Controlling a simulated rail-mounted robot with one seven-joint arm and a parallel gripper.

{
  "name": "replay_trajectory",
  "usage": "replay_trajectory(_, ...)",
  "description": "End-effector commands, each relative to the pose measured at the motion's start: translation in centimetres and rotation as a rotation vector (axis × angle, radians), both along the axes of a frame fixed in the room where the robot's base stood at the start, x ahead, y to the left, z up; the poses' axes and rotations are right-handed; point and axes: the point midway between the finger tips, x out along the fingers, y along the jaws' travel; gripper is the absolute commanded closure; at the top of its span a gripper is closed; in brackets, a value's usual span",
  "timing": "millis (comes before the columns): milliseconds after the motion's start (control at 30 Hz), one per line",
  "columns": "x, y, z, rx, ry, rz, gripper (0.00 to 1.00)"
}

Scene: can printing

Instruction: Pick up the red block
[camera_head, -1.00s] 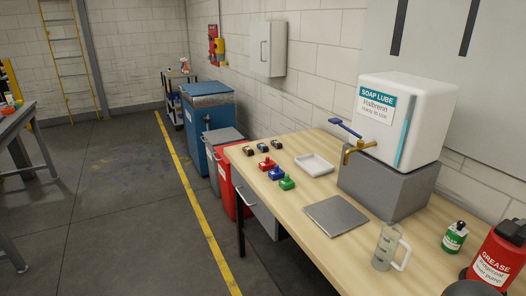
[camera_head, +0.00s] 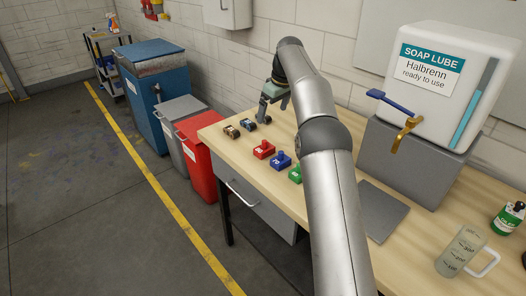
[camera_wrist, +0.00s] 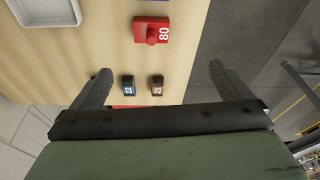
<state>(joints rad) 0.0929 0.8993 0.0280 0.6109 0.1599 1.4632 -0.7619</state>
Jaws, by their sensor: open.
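The red block (camera_head: 264,149), with a raised knob on top, sits on the wooden table (camera_head: 212,135) near its front edge. In the wrist view the red block (camera_wrist: 151,30) shows the number 80 and lies beyond my fingertips, near the top of the picture. My gripper (camera_head: 268,100) hangs over the far end of the table, behind and apart from the red block. In the wrist view my gripper (camera_wrist: 158,76) has its two fingers wide apart with nothing held between them.
A blue block (camera_head: 280,160) and a green block (camera_head: 295,174) stand beside the red one. A white tray (camera_wrist: 47,14) and a grey plate (camera_head: 383,211) are also on the table.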

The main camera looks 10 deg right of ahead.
Motion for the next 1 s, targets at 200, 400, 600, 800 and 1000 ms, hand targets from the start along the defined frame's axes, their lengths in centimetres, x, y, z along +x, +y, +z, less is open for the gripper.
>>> replay_trajectory(200, 2.0, -0.4, -2.2, 0.004, -0.025, 0.061, 0.02)
replay_trajectory(400, 2.7, 0.2, -5.6, 0.004, -0.024, 0.066, 0.02)
replay_trajectory(600, 3.5, 1.0, -9.6, 0.002, -0.025, 0.063, 0.02)
replay_trajectory(800, 4.2, 1.6, -12.6, 0.004, -0.027, 0.063, 0.02)
replay_trajectory(1000, 4.4, 1.7, -13.7, 0.004, -0.028, 0.063, 0.02)
